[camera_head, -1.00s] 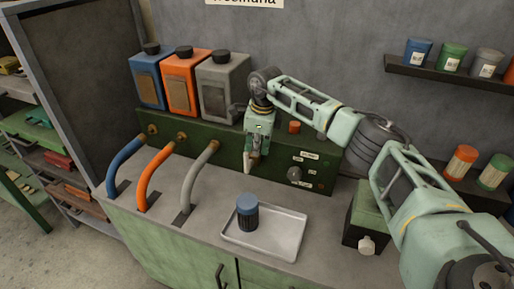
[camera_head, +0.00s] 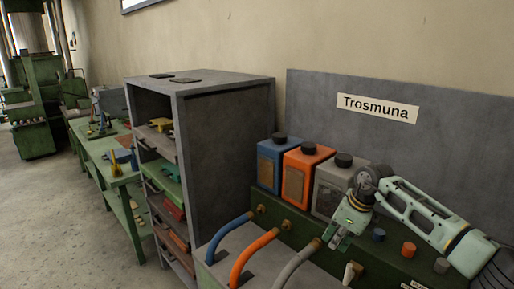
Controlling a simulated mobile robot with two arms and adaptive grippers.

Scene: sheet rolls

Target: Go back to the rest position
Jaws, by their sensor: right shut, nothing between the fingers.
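My right gripper (camera_head: 337,241) is in the lower right of the head view, with its arm coming in from the right edge. It points down, shut and empty, in front of the green panel and just right of the grey hose's upper end. A small pale lever-like part (camera_head: 350,272) shows below it, apart from the fingers. My left gripper is not in view.
Blue (camera_head: 269,165), orange (camera_head: 296,178) and grey (camera_head: 327,189) canisters stand behind the green panel (camera_head: 268,207). Matching hoses curve onto the grey counter (camera_head: 221,258). A grey shelf cabinet (camera_head: 230,150) and green workbench (camera_head: 110,160) stand left. Open floor (camera_head: 50,220) lies at far left.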

